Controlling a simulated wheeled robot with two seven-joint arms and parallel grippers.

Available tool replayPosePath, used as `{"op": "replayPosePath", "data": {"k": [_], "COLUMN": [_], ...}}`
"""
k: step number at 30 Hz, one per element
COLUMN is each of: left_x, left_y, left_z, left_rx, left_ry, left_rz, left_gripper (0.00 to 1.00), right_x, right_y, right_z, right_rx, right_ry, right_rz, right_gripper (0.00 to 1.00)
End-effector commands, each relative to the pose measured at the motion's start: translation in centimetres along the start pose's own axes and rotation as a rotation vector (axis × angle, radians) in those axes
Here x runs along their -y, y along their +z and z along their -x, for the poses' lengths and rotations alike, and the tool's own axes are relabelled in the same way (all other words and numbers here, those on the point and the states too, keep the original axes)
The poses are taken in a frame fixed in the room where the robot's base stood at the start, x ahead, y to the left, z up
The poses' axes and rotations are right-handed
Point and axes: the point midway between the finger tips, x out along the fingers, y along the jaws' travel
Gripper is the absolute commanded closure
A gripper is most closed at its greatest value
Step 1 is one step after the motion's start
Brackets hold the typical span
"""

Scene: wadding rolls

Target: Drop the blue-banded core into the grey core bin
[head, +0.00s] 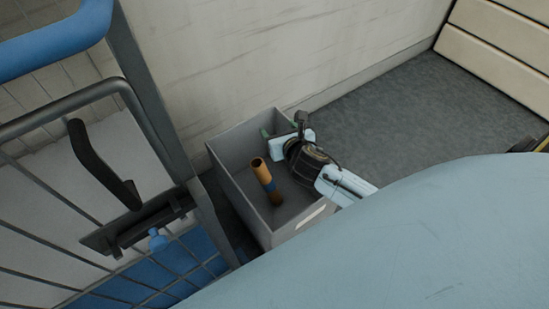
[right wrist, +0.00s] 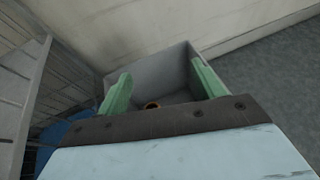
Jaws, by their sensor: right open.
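The blue-banded core (head: 264,177), an orange-brown tube with a blue band low on it, stands tilted inside the grey core bin (head: 238,205). Its open top end (right wrist: 152,104) also shows in the right wrist view, partly hidden by my gripper. My right gripper (head: 279,130) is over the back right part of the bin, apart from the core. In the right wrist view its two green fingers (right wrist: 163,86) are spread with nothing between them, and the bin wall (right wrist: 165,65) shows beyond. My left gripper is not in view.
A wire cage (head: 60,235) with a grey frame, a black lever (head: 100,165) and a blue rail (head: 55,45) stands left of the bin. A pale wall (head: 270,50) rises behind the bin. Grey floor (head: 400,115) to the right is clear.

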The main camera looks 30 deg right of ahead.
Motion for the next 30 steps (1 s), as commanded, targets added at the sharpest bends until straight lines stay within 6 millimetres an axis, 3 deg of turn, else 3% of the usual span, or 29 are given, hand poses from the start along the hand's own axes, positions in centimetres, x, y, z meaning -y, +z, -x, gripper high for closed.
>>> {"op": "replayPosePath", "data": {"k": [5,8,24,30], "left_x": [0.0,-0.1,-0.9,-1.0], "left_y": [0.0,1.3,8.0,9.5], "left_z": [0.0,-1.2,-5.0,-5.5], "left_rx": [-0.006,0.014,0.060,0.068], "left_ry": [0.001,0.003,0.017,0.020], "left_rz": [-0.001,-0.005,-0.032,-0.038], "left_gripper": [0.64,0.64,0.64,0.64], "right_x": [0.0,0.0,0.0,0.0], "right_y": [0.0,0.0,0.1,0.1], "right_z": [0.7,1.8,10.9,12.9], "right_rx": [-0.001,-0.002,-0.002,-0.001], "right_ry": [0.000,0.000,0.001,0.000], "right_rz": [0.002,0.001,0.001,0.001], "right_gripper": [0.32,0.32,0.32,0.32]}}
